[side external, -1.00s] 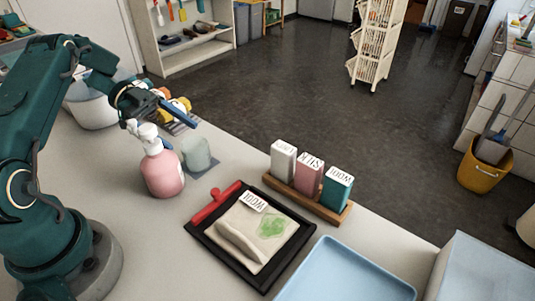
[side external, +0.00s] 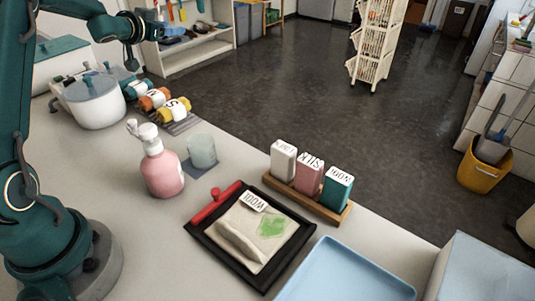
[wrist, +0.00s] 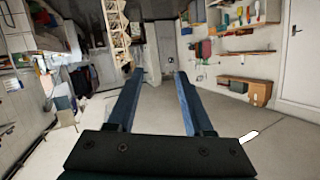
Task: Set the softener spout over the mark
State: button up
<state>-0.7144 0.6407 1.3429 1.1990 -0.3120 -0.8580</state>
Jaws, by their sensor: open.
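A pink pump bottle (side external: 161,172) with a white pump head stands upright on the counter, its spout (side external: 132,126) pointing to the upper left. A beige cloth (side external: 250,236) with a WOOL tag (side external: 253,201) lies on a black board with a red clip; a green mark (side external: 272,228) is on its right part. The spout is well away from this mark. My gripper is raised at the upper left of the side view, above and apart from the bottle. In the wrist view my gripper (wrist: 158,85) is open, with nothing between its blue fingers.
A wooden rack (side external: 312,202) holds white, pink and teal boxes behind the board. A frosted cup (side external: 201,151) stands on a dark mat beside the bottle. Rolled bundles (side external: 155,99) and a white pot (side external: 95,101) are further back. A blue tray (side external: 345,275) is at the front right.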

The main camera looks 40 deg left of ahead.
jog(key=s+a+r+n+g+y, duration=0.1)
jog(key=s+a+n+g+y, duration=0.25)
jog(key=s+n, duration=0.2)
jog(key=n+g+h, duration=1)
jog(key=n, duration=0.1)
send_over(131, 121)
notch_tip(131, 121, down, 3)
jog(key=shift+w+a+r+m+y, duration=0.1)
jog(key=shift+m+y, duration=0.15)
jog(key=shift+f, duration=2.55)
grip_shut()
